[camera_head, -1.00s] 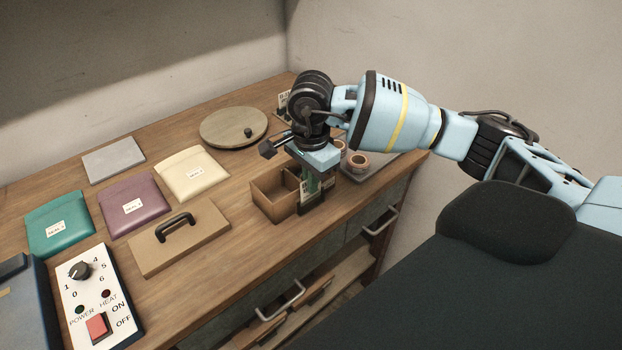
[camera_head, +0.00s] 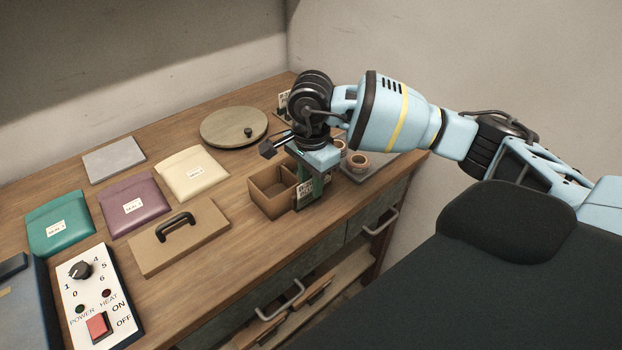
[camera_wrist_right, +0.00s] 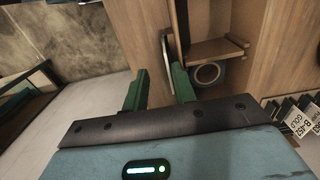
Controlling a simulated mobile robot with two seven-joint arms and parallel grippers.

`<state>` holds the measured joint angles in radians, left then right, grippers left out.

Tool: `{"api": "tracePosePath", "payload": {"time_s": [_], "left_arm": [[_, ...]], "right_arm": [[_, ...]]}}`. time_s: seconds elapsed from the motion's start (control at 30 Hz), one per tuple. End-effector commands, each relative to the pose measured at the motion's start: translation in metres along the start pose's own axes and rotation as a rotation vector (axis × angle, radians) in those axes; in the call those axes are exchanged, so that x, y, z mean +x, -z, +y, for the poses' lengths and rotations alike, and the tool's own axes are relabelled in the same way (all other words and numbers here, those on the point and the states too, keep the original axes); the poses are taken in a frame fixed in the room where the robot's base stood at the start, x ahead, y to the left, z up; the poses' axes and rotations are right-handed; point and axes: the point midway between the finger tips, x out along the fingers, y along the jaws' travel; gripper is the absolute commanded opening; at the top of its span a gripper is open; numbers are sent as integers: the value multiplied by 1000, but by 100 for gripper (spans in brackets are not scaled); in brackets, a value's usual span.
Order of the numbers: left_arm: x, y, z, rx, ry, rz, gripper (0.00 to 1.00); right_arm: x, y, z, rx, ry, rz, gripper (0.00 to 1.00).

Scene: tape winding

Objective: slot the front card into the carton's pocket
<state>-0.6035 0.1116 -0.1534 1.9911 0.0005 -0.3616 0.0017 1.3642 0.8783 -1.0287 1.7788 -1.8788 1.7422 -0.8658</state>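The open brown carton (camera_head: 268,198) stands near the table's front edge, with its inside also showing in the right wrist view (camera_wrist_right: 215,47). A card with a white printed label (camera_head: 304,191) stands upright at the carton's right side, partly hidden by my right gripper. A thin pale edge by the carton wall in the wrist view may be this card; I cannot tell how deep it sits in the pocket. My right gripper (camera_wrist_right: 158,88) points down there, its green fingers apart with a clear gap. My left gripper is out of view.
Tape rolls (camera_head: 358,161) sit on a grey tray right of my gripper. Other labelled cards (camera_wrist_right: 300,118) stand behind my wrist. A round turntable (camera_head: 234,127), a handled tan block (camera_head: 180,238) and several pouches lie left and behind. Bare wood lies left of the carton.

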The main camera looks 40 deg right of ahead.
Motion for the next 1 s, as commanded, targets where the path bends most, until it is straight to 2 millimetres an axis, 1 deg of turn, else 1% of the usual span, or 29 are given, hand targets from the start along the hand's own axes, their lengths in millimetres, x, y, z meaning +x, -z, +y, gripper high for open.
{"api": "tracePosePath", "payload": {"time_s": [0.07,0.17,0.5,0.6,0.77,1.0], "left_arm": [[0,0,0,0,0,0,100],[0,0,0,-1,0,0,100],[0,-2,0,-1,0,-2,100],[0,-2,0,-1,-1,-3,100],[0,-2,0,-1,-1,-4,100],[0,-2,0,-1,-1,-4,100]], "right_arm": [[-1,0,0,0,1,0,27],[-8,0,-1,0,2,-1,27],[-59,0,-1,0,3,-1,27],[-70,0,-1,0,3,-1,27],[-78,0,0,-1,0,0,27],[-78,0,0,0,0,0,27]]}}
